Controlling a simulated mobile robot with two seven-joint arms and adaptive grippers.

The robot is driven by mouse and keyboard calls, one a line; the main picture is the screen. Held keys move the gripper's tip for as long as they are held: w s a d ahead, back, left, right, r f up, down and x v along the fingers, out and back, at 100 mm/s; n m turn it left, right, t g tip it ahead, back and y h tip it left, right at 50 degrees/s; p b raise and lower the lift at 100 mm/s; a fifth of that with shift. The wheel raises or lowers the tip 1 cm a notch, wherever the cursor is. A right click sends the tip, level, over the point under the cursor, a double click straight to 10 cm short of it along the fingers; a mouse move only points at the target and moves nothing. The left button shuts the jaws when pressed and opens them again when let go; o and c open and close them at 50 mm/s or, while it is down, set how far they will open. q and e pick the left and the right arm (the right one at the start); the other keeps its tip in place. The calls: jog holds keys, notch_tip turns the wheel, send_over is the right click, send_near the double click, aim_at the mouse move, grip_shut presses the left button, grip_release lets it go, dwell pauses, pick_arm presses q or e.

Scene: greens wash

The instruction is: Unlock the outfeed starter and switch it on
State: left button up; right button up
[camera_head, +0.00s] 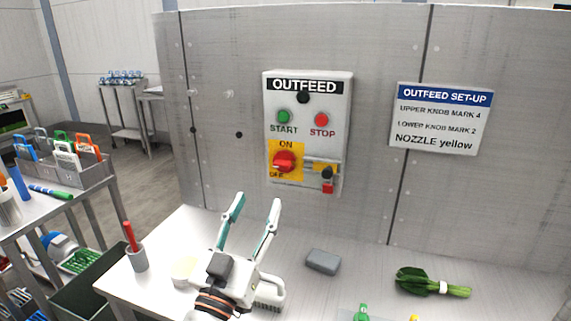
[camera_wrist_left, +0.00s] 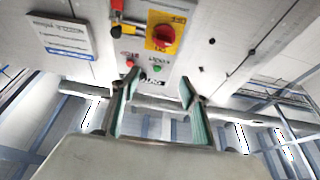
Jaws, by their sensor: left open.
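The grey OUTFEED starter box (camera_head: 345,100) is on the metal wall and shows upside down in the wrist view. Its red rotary switch (camera_head: 284,161) sits on a yellow ON/OFF plate; it also shows in the left wrist view (camera_wrist_left: 163,37). Right of the plate in the head view is a yellow hasp (camera_head: 318,166) with a red and black lock piece (camera_head: 328,187). Whether it is locked is too small to tell. Above are a green START button (camera_head: 284,117) and a red STOP button (camera_head: 322,119). My left gripper (camera_head: 257,200) is open and empty, below and in front of the box.
The worktop (camera_head: 340,295) carries a grey block (camera_head: 323,262), a bundle of greens (camera_head: 432,282) and a grey cup (camera_head: 138,260) with a red stick. An OUTFEED SET-UP sign (camera_head: 439,118) is on the wall. A side table at left holds a grey bin (camera_head: 85,176) with several coloured tags.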

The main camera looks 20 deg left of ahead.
pick_arm(q)
send_near(280, 168)
notch_tip(280, 168, up, 2)
jog(key=w, duration=0.2)
jog(key=w+p, duration=0.1)
jog(key=w, duration=0.1)
jog(key=w+r+p, duration=0.1)
jog(key=w, duration=0.1)
jog(key=shift+w+d, duration=0.15)
jog(key=shift+w, duration=0.2)
jog(key=shift+w+r, duration=0.2)
jog(key=shift+w, duration=0.5)
pick_arm(e)
jog(key=shift+s+a+r, duration=0.1)
jog(key=shift+s+r, duration=0.1)
jog(key=shift+r, duration=0.45)
jog(key=shift+s+r, duration=0.15)
jog(key=shift+r, duration=0.45)
jog(key=shift+s+f, duration=0.1)
jog(key=shift+f, duration=0.05)
pick_arm(q)
jog(key=c, duration=1.1)
pick_arm(e)
jog(key=shift+f, duration=0.1)
